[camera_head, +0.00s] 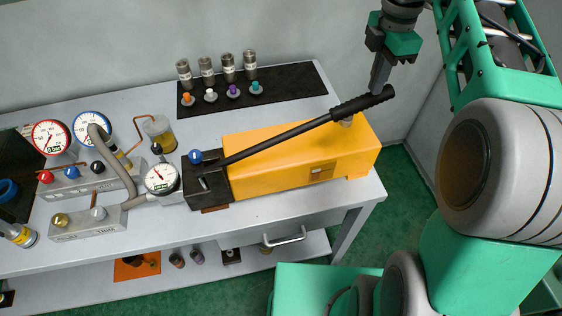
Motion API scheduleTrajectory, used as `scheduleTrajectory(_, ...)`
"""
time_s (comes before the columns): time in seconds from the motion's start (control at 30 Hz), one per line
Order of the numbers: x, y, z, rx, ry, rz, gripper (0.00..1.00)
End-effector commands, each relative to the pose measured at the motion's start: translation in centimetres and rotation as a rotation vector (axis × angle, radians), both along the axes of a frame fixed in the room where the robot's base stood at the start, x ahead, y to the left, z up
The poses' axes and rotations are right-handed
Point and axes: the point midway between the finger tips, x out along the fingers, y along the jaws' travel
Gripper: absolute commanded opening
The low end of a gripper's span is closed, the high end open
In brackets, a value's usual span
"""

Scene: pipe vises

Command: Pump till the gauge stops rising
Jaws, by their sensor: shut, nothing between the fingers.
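A yellow hand pump (275,168) lies on the grey table. Its black lever (300,128) rises to the right from the pump's dark head block (205,182) and ends in a ribbed grip over the yellow body's right end. My gripper (378,90) is shut and empty, pointing down, its fingertips at the grip's outer end. I cannot tell whether they touch it. A round white gauge (160,177) stands at the left of the head block; its needle points to the upper left, and its scale is too small to read. A blue knob (195,157) sits on the block.
Two more gauges, red-rimmed (50,137) and blue-rimmed (92,130), stand at the left with valve blocks and a grey hose (118,165). A lower shelf (205,275) holds small items.

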Motion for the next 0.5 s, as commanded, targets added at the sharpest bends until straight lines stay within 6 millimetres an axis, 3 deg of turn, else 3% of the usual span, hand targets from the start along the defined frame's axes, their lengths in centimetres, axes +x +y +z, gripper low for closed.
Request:
scheduleTrajectory(0.03, 0.0, -0.1, -1.1, 0.0, 0.002, 0.0, 0.0)
scheduleTrajectory(0.5, 0.3, -1.1, -5.1, 0.001, 0.003, 0.0, 0.0)
